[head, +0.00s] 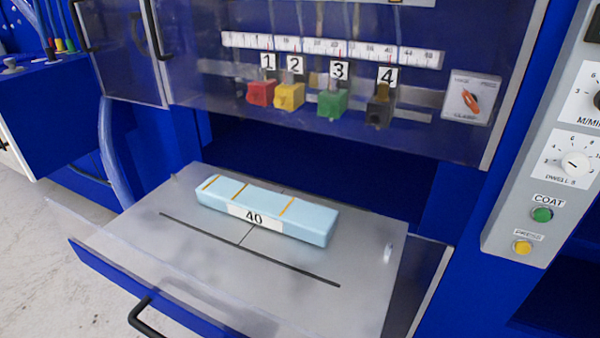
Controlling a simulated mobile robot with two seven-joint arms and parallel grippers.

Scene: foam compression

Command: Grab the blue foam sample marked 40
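The blue foam sample (312,222) is a light blue block with a white label reading 40 on its front side and several orange-yellow stripes across its top. It lies flat on the grey metal tray (200,258) of the pulled-out drawer, slightly angled, behind a long dark slot. Nothing touches it except the tray. Neither of my grippers shows in the head view.
The blue machine's panel above holds red, yellow, green and black blocks (330,104) numbered 1 to 4 under a ruler. A black drawer handle (140,316) juts out at the front. A control panel (548,170) with knobs and buttons stands at right. The tray's front is clear.

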